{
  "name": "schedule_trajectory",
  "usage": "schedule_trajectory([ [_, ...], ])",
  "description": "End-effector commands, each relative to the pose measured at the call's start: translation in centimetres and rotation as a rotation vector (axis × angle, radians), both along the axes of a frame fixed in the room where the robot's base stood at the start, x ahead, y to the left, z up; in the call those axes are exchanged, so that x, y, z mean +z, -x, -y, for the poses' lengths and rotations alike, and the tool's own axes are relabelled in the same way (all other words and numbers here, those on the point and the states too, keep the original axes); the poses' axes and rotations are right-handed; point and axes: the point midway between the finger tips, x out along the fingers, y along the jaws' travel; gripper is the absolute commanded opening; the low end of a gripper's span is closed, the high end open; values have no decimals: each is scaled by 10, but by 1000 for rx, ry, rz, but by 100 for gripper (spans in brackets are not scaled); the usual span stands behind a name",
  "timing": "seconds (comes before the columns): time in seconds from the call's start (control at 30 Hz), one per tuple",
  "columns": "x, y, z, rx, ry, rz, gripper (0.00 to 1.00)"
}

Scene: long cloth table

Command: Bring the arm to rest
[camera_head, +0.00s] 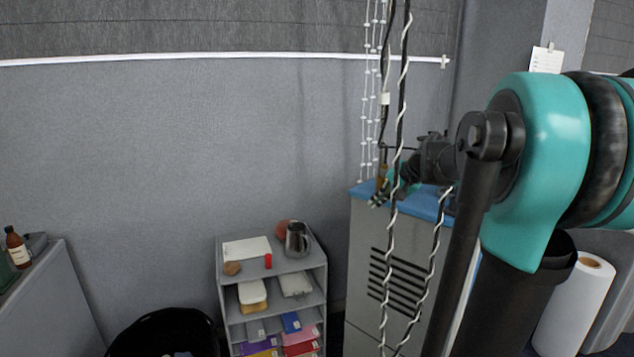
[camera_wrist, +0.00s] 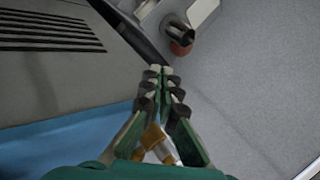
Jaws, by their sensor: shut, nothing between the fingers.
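My teal arm fills the right side of the head view and reaches out over the grey vented cabinet (camera_head: 372,262) with its blue top. My gripper (camera_head: 376,200) shows small and partly hidden by the hanging cords, near the blue top's left corner. In the wrist view my gripper (camera_wrist: 160,72) is shut, its dark-padded fingertips together and empty. Below it in that view are the blue top (camera_wrist: 70,145) and the cabinet's vented side (camera_wrist: 50,75).
A grey shelf (camera_head: 222,290) stands left of the cabinet, with a dark metal jug (camera_head: 297,240) and a red cylinder (camera_head: 268,261) on top. Black and white cords (camera_head: 391,230) hang before the cabinet. A black bin (camera_head: 165,325) and a white roll (camera_head: 575,305) stand lower.

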Motion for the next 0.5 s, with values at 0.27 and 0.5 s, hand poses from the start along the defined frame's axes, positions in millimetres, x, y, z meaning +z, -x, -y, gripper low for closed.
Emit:
schedule_trajectory([
  [0.27, -131, 120, -13, 190, 331, -26, 0],
  [0.5, -220, 224, 2, 348, 605, -42, 0],
])
